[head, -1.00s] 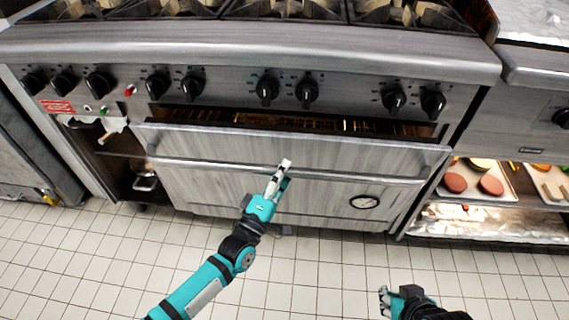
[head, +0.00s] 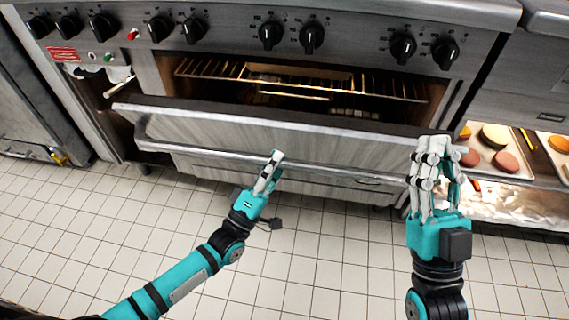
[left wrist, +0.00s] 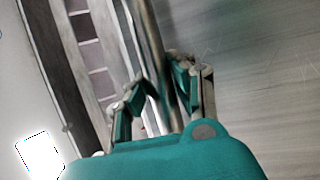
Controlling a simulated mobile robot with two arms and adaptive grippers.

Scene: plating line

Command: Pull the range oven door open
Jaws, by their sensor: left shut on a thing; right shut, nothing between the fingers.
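The range oven door (head: 240,127) is a grey metal panel, tilted partly open, with its top edge leaning out from the oven. A long bar handle (head: 210,158) runs across its front. My left gripper (head: 272,160) is shut on the handle near its middle. In the left wrist view, the bar (left wrist: 150,50) passes between the fingers of the left gripper (left wrist: 160,95). My right gripper (head: 432,155) is raised in front of the door's right end, shut and empty. It hides part of the door's right edge. Whether it touches the door I cannot tell.
Inside the oven cavity, wire racks (head: 300,85) show above the door. Black knobs (head: 270,35) line the panel above. A lit shelf with trays of food (head: 495,165) stands at right. The tiled floor (head: 310,260) in front is clear.

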